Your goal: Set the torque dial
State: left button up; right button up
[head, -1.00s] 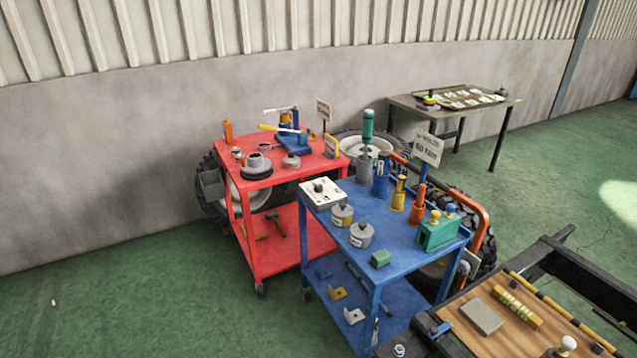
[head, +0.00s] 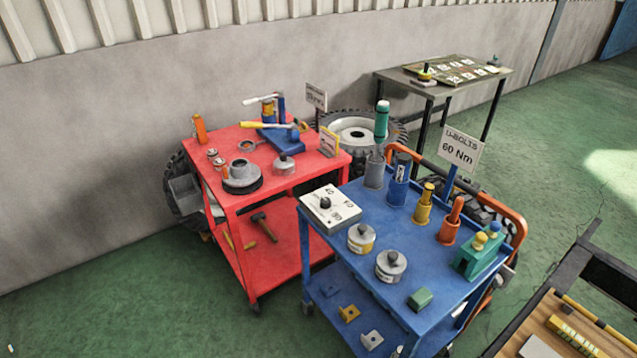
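The torque dial is a white box (head: 330,209) with a black knob (head: 324,202) on top, at the left back corner of the blue cart (head: 400,250). Numbers are printed around the knob; 40 and 80 seem to show, the rest are hard to read. Which number the knob points at is too small to tell. A sign (head: 461,147) on the blue cart reads "U-BOLTS 60 Nm". Neither of my grippers shows in the head view.
The blue cart also carries two round weights (head: 390,265), several coloured holders with tools (head: 425,203) and a green block (head: 420,299). A red cart (head: 310,170) stands close at its left. A wooden-topped bench (head: 560,325) is at bottom right. Green floor is free at front left.

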aim_at(325, 202)
jog(key=i+j+z, duration=0.25)
jog(key=i+j, duration=1.25)
